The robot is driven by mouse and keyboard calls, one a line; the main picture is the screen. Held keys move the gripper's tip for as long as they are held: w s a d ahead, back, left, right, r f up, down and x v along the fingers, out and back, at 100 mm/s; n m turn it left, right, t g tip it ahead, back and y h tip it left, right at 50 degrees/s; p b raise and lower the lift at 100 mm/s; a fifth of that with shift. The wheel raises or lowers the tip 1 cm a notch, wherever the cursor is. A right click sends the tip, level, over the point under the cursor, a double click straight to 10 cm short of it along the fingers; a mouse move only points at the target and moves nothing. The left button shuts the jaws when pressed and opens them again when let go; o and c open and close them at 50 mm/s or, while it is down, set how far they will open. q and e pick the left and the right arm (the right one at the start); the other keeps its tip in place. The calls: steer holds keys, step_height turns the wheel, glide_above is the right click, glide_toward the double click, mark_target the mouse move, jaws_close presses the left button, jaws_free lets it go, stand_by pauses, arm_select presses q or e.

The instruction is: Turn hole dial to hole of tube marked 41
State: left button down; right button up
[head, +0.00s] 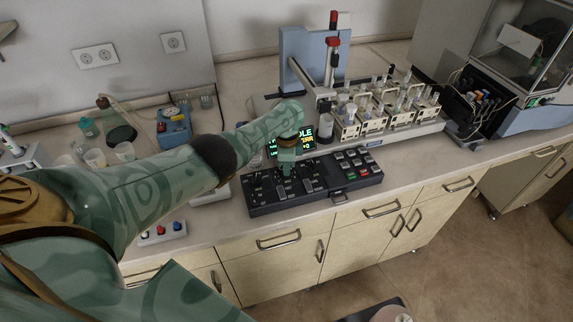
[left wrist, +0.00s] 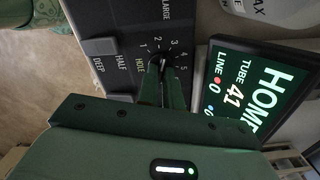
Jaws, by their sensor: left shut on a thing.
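The hole dial (left wrist: 161,62) sits on the dark control panel with the word HOLE and numbers 1 to 5 around it in the left wrist view. My left gripper (left wrist: 164,84) is shut on this dial; its fingers cover much of the knob. I cannot tell for sure which number the dial points to. In the head view the left gripper (head: 286,170) reaches down onto the control panel (head: 262,209). The display (left wrist: 250,90) shows HOME, TUBE 41 and LINE 0. Tubes stand in the racks (head: 347,130) behind the panel; their markings are too small to read. My right gripper is out of view.
A sampler arm on a post (head: 332,60) rises behind the racks. Red and green buttons (head: 356,166) are at the panel's right end. A blue device (head: 175,126) and small cups stand at the left. The bench edge runs just in front of the panel.

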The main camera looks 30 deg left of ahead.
arm_select(q)
steer(key=m, duration=0.5)
steer(key=shift+s+d+m, duration=0.1)
steer(key=shift+m, duration=0.2)
steer(key=m, duration=0.4)
steer(key=shift+m, duration=0.4)
steer(key=shift+s, duration=0.1)
steer(key=c, duration=1.6)
jaws_free()
steer(key=shift+o, duration=0.2)
step_height(320, 180, up, 16)
steer(key=p, duration=0.9)
steer(key=shift+r, duration=0.2)
